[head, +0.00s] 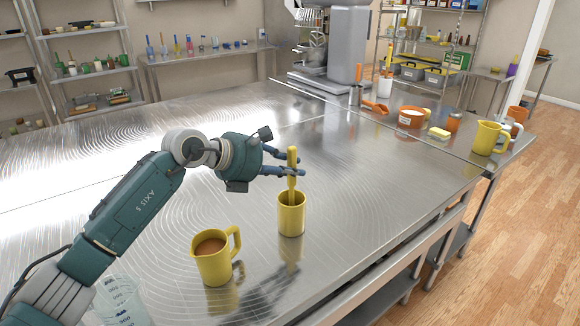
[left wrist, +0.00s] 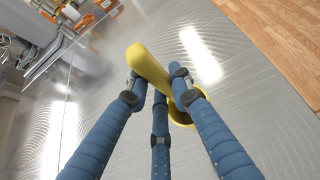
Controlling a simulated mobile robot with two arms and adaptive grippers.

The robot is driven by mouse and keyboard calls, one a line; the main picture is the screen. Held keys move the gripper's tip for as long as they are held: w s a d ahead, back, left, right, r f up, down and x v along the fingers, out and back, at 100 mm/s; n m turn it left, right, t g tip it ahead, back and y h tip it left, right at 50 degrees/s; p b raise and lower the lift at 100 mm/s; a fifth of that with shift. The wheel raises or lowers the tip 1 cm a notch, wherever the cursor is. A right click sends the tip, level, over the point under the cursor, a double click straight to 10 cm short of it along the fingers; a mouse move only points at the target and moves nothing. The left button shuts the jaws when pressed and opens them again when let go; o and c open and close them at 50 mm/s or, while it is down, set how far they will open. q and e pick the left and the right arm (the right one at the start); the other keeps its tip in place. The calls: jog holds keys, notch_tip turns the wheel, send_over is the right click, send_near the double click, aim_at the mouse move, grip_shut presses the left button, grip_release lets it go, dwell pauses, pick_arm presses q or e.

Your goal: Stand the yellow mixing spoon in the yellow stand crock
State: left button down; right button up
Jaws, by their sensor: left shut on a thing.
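The yellow mixing spoon (head: 292,160) is upright in the head view, with its lower end inside the mouth of the yellow stand crock (head: 291,217). How deep it reaches is hidden by the crock wall. The crock stands upright on the steel table. My left gripper (head: 288,171) is shut on the spoon's handle above the crock rim. In the left wrist view the blue fingers surround the yellow spoon (left wrist: 148,68), and part of the crock (left wrist: 181,112) shows behind them. My right gripper is not in view.
A yellow jug (head: 213,262) with brown contents stands left of the crock, and a clear measuring beaker (head: 122,302) is at the front left. Another yellow jug (head: 488,138) and an orange-and-white tub (head: 411,117) are at the far right.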

pick_arm(q)
jog(key=shift+f, duration=0.45)
jog(key=c, duration=1.5)
grip_release()
jog(key=shift+o, duration=0.2)
jog(key=shift+a+r, duration=0.1)
jog(key=v, duration=0.3)
